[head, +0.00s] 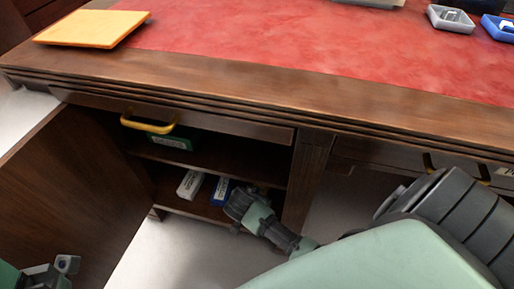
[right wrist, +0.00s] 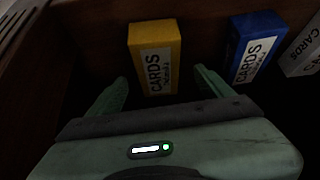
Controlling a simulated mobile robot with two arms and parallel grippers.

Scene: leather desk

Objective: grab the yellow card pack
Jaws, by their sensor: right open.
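The yellow card pack (right wrist: 153,44) shows in the right wrist view, a box with a white "CARDS" label on its near face. My right gripper (right wrist: 160,76) is open and empty, with one finger to each side of the pack's near end and visible gaps. In the head view my right gripper (head: 238,205) reaches into the open cabinet at its lower level. The yellow pack cannot be made out there. My left gripper (head: 62,268) is partly in view at the bottom left, apart from the cabinet; its jaw state is unclear.
A blue card pack (right wrist: 257,38) and a white one (right wrist: 304,50) stand right of the yellow pack. A green box (head: 172,142) is on the upper shelf (head: 235,168). The cabinet door (head: 65,195) stands open at left. The desk top (head: 300,45) is above.

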